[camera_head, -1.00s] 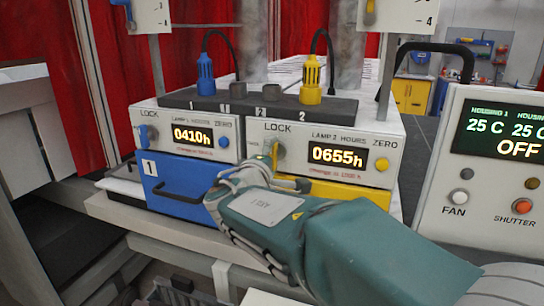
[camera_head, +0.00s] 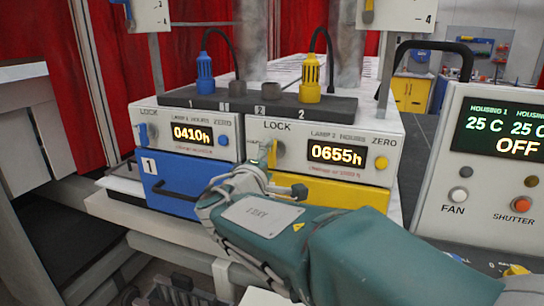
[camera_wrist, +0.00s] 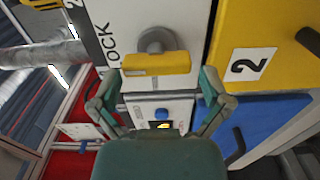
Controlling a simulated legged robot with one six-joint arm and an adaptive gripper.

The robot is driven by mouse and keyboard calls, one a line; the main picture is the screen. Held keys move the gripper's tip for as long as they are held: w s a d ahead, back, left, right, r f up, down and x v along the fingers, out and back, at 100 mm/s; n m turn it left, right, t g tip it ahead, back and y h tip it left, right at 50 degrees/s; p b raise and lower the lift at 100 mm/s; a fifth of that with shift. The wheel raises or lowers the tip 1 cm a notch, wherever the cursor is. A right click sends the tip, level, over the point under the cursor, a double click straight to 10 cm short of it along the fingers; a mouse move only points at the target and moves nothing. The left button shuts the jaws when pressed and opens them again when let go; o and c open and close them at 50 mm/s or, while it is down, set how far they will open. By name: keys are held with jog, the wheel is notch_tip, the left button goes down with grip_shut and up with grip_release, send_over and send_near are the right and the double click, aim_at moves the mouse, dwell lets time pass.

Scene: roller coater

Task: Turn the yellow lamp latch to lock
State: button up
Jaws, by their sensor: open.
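The yellow lamp latch (camera_head: 272,153) is a small bar on a round grey pivot, on the white lamp 2 panel under the word LOCK. In the head view it stands about upright, left of the 0655h display. In the sideways-turned wrist view the latch (camera_wrist: 156,64) lies crosswise just beyond my fingertips. My gripper (camera_head: 262,180) is just below and in front of the latch. In the wrist view its two fingers (camera_wrist: 162,76) are spread, with nothing gripped between them. I cannot tell whether a finger touches the latch.
The yellow drawer (camera_head: 345,193) with a dark handle is below the panel, close to my gripper. The blue drawer (camera_head: 172,190) and lamp 1 panel with its blue latch (camera_head: 147,134) are to the left. A control box (camera_head: 497,160) stands at the right.

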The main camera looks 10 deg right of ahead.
jog(key=v, duration=0.9)
jog(key=shift+s+a, duration=0.25)
jog(key=shift+s, duration=0.05)
jog(key=s+d+f+m+g+y, duration=0.2)
jog(key=s+d+f+m+g, duration=0.3)
jog(key=s+d+f+g, duration=0.45)
jog(key=s+a+f+m+y, duration=0.2)
jog(key=s+f+m+y, duration=0.4)
jog(key=s+f+y, duration=0.1)
jog(key=s+y, duration=0.1)
jog(key=s, duration=0.1)
jog(key=shift+s+a, duration=0.25)
jog(key=shift+a, duration=0.15)
